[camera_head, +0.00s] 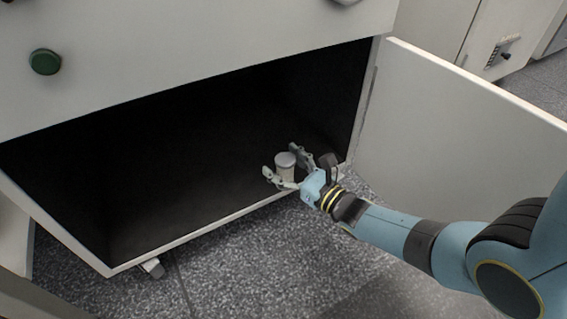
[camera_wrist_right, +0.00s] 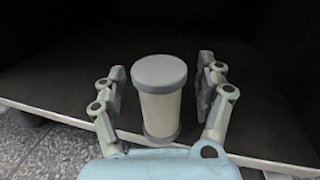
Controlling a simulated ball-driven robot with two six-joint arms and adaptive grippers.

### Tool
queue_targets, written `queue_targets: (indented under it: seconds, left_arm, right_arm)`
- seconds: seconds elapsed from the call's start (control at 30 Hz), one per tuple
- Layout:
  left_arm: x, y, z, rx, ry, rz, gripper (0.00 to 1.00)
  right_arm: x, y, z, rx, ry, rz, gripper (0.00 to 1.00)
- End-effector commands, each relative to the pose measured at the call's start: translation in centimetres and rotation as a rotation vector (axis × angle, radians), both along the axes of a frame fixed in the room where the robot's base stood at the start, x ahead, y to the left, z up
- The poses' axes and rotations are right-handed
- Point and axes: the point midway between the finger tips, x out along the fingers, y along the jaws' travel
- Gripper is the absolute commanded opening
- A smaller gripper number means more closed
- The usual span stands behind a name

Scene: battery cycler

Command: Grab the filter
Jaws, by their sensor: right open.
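The filter (camera_head: 285,166) is a small pale cylinder with grey end caps. It stands upright on the cabinet floor near the front edge, towards the right side. In the right wrist view the filter (camera_wrist_right: 160,98) is between the two fingers. My right gripper (camera_head: 280,162) is open around it, with a visible gap on each side; the right wrist view also shows the gripper (camera_wrist_right: 162,95). The filter's lowest part is close to the palm in that view. My left gripper is in neither view.
The dark cabinet (camera_head: 190,231) is open at the front, with a thin pale bottom edge. Its door (camera_head: 450,135) stands swung open on the right, close to my right arm. A green knob (camera_head: 45,62) is on the panel above. The cabinet floor left of the filter looks clear.

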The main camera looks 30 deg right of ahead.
Motion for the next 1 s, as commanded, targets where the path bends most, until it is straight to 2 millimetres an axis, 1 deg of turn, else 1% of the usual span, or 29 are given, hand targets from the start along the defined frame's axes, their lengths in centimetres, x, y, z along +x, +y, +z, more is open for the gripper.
queue_targets:
  seconds: [0.2, 0.27, 0.33, 0.47, 0.6, 0.73, 0.9, 1.0]
  left_arm:
    - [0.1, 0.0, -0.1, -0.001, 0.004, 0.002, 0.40]
    - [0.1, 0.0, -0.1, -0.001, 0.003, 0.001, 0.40]
    - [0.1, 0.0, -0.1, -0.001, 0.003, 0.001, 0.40]
    - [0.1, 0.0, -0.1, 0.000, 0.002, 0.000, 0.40]
    - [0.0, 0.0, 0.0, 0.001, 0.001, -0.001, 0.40]
    - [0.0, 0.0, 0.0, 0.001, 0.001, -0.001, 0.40]
    - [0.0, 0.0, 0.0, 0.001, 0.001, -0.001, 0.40]
    - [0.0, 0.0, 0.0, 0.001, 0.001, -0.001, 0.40]
  right_arm:
    - [-0.1, 0.0, 0.0, 0.000, 0.000, 0.000, 0.71]
    - [-0.4, -0.1, 0.0, 0.000, 0.001, 0.000, 0.71]
    - [-1.1, -0.3, -0.1, -0.001, 0.002, 0.000, 0.71]
    - [-3.3, -1.1, -0.1, -0.001, 0.004, 0.000, 0.71]
    - [-6.3, -2.0, -0.1, -0.001, 0.004, 0.001, 0.71]
    - [-8.7, -2.8, -0.1, -0.001, 0.003, 0.001, 0.71]
    - [-10.7, -3.5, -0.1, -0.001, 0.002, 0.000, 0.71]
    - [-11.3, -3.7, 0.0, -0.001, 0.001, 0.001, 0.71]
